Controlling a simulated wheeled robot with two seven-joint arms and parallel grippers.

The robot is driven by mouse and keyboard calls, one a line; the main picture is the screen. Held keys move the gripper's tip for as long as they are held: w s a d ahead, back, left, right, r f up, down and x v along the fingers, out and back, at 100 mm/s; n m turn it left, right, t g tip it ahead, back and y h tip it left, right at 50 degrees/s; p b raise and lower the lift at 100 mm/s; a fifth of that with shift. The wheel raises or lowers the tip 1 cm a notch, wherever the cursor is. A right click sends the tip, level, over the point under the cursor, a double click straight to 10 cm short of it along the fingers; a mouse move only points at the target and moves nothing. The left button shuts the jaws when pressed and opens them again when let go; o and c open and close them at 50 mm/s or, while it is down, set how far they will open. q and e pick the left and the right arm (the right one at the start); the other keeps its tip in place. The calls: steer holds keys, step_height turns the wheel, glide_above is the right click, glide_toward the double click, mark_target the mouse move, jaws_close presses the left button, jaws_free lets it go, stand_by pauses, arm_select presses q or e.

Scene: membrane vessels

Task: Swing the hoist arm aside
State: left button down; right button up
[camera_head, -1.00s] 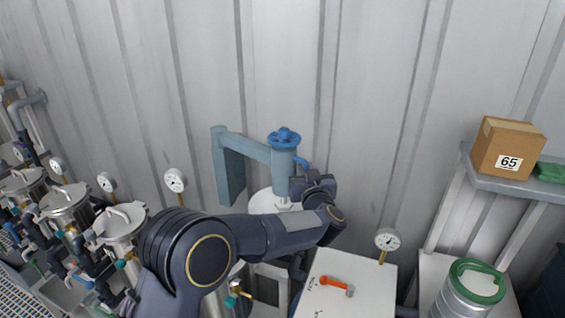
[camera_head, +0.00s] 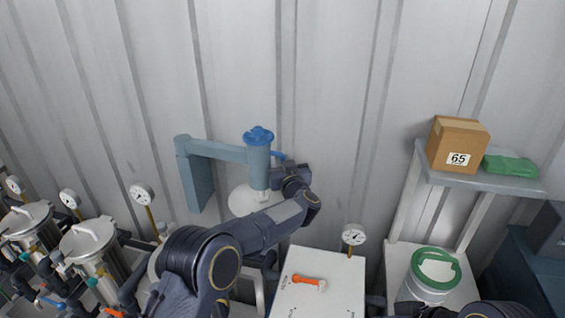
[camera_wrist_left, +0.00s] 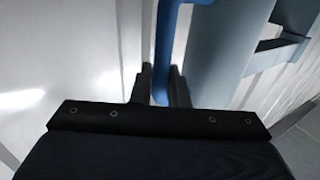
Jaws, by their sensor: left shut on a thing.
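The hoist arm (camera_head: 218,151) is a blue-grey beam running from an upright wall-side post (camera_head: 196,182) to a vertical cylinder topped by a bright blue handwheel (camera_head: 258,135). A blue handle (camera_head: 279,155) sticks out from the cylinder's right side. A pale round lid (camera_head: 241,199) lies below the cylinder. My left gripper (camera_head: 288,172) is at the cylinder's right. In the left wrist view, its fingers (camera_wrist_left: 162,87) are shut on the blue handle (camera_wrist_left: 166,45), with the cylinder (camera_wrist_left: 215,45) just right of it. My right gripper does not show.
Steel vessels (camera_head: 90,248) with gauges stand at the left. A white cabinet (camera_head: 330,270) with an orange lever (camera_head: 308,281) is in front. A shelf (camera_head: 480,182) at the right carries a cardboard box (camera_head: 458,143) and a green bundle (camera_head: 511,166). The corrugated wall is close behind.

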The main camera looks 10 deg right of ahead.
arm_select(q)
steer(key=c, duration=1.5)
jaws_free()
steer(key=s+b, duration=0.1)
steer(key=s, duration=0.3)
steer(key=s+b, duration=0.2)
steer(key=s, duration=0.2)
steer(key=shift+d, duration=0.2)
